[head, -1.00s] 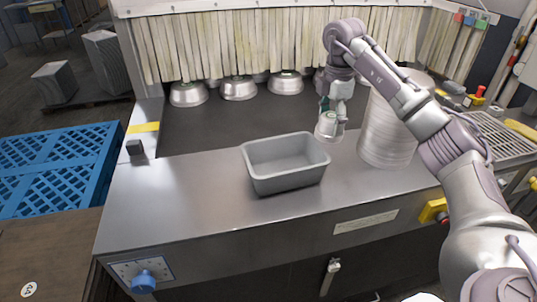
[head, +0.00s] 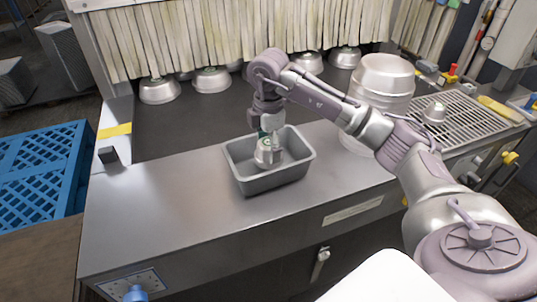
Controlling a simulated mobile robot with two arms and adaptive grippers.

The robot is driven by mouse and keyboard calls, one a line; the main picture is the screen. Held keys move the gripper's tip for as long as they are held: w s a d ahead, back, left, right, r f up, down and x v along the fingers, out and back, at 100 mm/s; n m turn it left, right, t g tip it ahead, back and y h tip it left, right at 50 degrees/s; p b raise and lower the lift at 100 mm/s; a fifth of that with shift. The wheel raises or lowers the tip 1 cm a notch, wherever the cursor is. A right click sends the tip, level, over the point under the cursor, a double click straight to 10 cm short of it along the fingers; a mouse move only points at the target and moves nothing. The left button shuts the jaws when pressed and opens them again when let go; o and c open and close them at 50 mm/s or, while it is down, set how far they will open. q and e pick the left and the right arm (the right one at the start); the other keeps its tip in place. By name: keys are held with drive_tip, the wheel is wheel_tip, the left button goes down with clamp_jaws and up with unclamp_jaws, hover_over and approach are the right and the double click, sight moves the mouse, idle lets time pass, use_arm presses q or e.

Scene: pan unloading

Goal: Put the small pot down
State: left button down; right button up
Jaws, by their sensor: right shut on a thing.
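My right gripper (head: 266,143) points down at the grey bin (head: 244,185) and is shut on a small metal pot (head: 267,160). The pot is within the bin's outline, near its left and middle part. I cannot tell whether it touches the bin's floor. The gripper hides the pot's upper part. The bin is rectangular and stands on the steel counter. My left gripper is not in view.
A tall stack of metal pans (head: 382,78) stands right of the bin, behind my right forearm. Upturned pots (head: 160,90) line the dark belt by the strip curtain. The counter (head: 165,205) left of the bin is clear.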

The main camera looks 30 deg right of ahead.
sight(268, 155)
wheel_tip(268, 155, down, 4)
drive_tip(key=shift+r+p, duration=0.2)
drive_tip(key=shift+p, duration=0.3)
drive_tip(key=shift+f, duration=0.2)
drive_tip(key=o, duration=1.1)
drive_tip(key=shift+f, duration=0.1)
drive_tip(key=shift+o, duration=0.2)
drive_tip(key=shift+r, duration=0.45)
wheel_tip(268, 155, up, 11)
drive_tip(key=shift+r+b, duration=0.2)
drive_tip(key=shift+b, duration=0.4)
